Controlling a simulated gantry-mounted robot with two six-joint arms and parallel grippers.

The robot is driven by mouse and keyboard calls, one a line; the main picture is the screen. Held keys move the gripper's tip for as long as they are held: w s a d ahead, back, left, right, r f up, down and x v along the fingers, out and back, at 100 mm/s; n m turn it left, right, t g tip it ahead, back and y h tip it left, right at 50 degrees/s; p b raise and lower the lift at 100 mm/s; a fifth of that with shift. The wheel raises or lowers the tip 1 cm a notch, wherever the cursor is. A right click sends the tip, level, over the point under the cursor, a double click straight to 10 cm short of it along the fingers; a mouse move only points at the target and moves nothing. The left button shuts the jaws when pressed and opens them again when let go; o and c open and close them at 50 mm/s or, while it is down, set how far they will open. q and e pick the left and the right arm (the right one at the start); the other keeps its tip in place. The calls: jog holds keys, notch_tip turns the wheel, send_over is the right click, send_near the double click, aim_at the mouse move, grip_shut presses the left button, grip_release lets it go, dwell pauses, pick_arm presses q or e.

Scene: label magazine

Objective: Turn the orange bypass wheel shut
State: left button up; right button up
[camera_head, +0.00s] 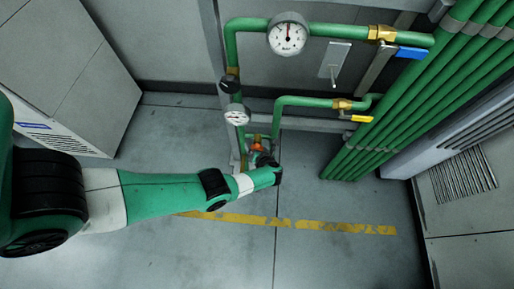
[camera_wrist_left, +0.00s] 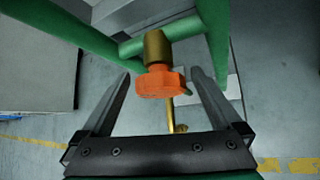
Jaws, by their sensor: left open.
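The orange bypass wheel (camera_wrist_left: 160,83) sits on a brass valve body (camera_wrist_left: 157,48) on a green pipe. In the left wrist view it is between and a little beyond the fingers of my left gripper (camera_wrist_left: 160,88), which is open, with a gap on both sides of the wheel. In the head view the wheel (camera_head: 257,147) is a small orange patch, partly hidden by my left gripper (camera_head: 264,160). A brass stem (camera_wrist_left: 169,115) shows below the wheel in the wrist view. My right gripper is not in either view.
Green pipes carry a large gauge (camera_head: 287,34), a small gauge (camera_head: 237,115), a blue-handled valve (camera_head: 411,53) and a yellow-handled valve (camera_head: 361,118). Several thick green pipes (camera_head: 410,95) run down at the right. The floor with a yellow line (camera_head: 345,228) is clear in front.

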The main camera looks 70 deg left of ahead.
pick_arm(q)
jog(key=p+v, duration=0.7)
jog(key=v, duration=0.4)
jog(key=shift+d+r, duration=0.2)
